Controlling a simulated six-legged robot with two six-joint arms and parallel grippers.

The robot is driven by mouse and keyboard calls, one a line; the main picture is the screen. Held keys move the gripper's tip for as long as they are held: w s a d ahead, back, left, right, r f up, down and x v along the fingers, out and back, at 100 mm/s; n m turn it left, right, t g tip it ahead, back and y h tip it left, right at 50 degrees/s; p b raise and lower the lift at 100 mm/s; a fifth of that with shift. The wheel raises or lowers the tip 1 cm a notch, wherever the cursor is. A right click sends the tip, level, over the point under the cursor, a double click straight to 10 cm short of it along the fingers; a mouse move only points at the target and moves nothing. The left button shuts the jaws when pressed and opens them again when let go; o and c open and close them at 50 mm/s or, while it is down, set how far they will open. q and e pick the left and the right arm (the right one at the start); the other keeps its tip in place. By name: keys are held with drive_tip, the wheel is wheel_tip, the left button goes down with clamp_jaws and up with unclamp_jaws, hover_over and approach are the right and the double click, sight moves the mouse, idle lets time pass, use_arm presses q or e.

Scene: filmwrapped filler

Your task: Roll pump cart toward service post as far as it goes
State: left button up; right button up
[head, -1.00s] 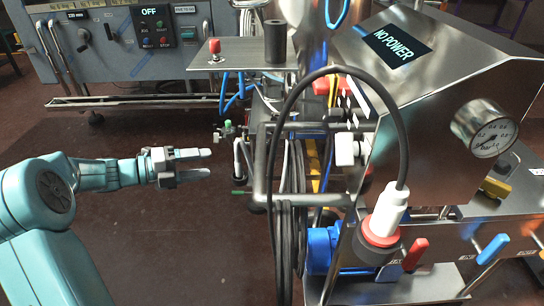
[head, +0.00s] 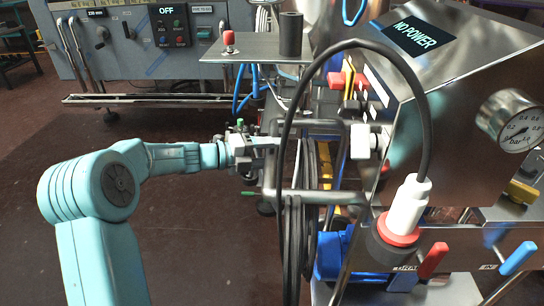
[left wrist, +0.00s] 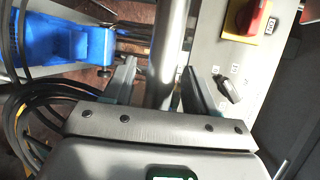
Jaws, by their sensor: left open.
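The pump cart (head: 440,110) is the stainless steel unit on the right in the head view, with a NO POWER display and a round gauge. A tubular handle (head: 335,197) sticks out from its left side. My left gripper (head: 262,148) is at the outer end of this handle. In the left wrist view my left gripper (left wrist: 160,72) is open, and a metal bar (left wrist: 168,45) runs between its fingers, with no clear grip on it. The blue pump (head: 332,256) sits low on the cart. I cannot pick out the service post with certainty. My right gripper is not in view.
A black cable with a white and red plug (head: 405,212) arches in front of the cart. Black hoses (head: 292,250) hang by the handle. A grey control cabinet (head: 140,40) reading OFF stands at the back left. Brown floor (head: 190,240) is open at the left.

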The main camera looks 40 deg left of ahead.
use_arm(q)
drive_tip(key=shift+w+d, duration=0.2)
drive_tip(key=shift+w, duration=0.05)
clamp_jaws()
drive_tip(key=shift+d, duration=0.15)
drive_tip(key=w+d, duration=0.7)
drive_tip(key=d, duration=0.4)
drive_tip(key=w+d, duration=0.7)
drive_tip(key=d, duration=0.4)
drive_tip(key=shift+d+p, duration=0.25)
drive_tip(key=shift+p, duration=0.2)
